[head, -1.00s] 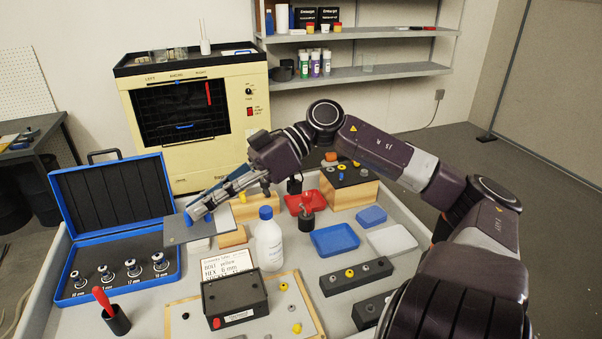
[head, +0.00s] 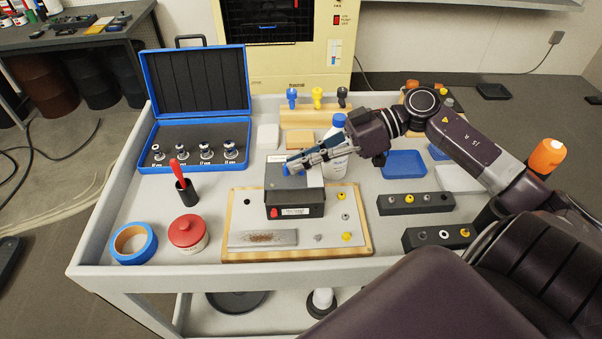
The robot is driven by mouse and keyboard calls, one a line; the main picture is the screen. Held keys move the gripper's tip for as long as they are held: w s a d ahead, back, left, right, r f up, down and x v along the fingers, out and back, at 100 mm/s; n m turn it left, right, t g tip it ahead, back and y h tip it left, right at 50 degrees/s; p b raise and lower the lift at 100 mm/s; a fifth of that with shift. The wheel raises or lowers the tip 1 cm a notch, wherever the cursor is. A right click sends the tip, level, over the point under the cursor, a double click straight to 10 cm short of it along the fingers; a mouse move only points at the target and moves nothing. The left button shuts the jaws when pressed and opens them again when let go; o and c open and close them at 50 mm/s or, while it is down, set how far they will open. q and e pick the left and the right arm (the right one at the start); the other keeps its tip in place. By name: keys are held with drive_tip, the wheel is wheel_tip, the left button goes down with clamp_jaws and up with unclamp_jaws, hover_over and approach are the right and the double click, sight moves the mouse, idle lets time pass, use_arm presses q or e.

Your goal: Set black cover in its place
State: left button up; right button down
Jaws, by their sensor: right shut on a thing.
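The black cover (head: 279,178) is a flat dark grey plate. It is at the black box (head: 296,203), over its open top or very close above it; I cannot tell whether it rests on the rim. The box has a red button and a white label on its front and stands on a wooden-edged board (head: 229,222). My right gripper (head: 289,168) reaches in from the right and is shut on the cover, with a small blue part at its fingertips. The gripper and arm hide part of the box's back right. My left gripper is not in view.
A white bottle (head: 337,160) with a blue cap stands close behind my right gripper. An open blue case (head: 197,92) is at the back left. A red jar (head: 187,233), a blue ring (head: 133,243) and a black cup (head: 186,190) stand left of the board.

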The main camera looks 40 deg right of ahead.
sight(308, 171)
drive_tip(key=shift+f, duration=2.15)
drive_tip(key=c, duration=2)
unclamp_jaws()
drive_tip(key=shift+f, duration=0.1)
drive_tip(key=shift+c, duration=0.2)
drive_tip(key=shift+s+d+r, duration=0.1)
drive_tip(key=shift+d+r, duration=0.05)
drive_tip(key=shift+r, duration=0.15)
drive_tip(key=p+v, duration=0.4)
drive_tip(key=v, duration=0.2)
drive_tip(key=shift+r+p, duration=0.1)
drive_tip(key=shift+p, duration=0.2)
drive_tip(key=shift+s+d, duration=0.2)
drive_tip(key=shift+d, duration=0.3)
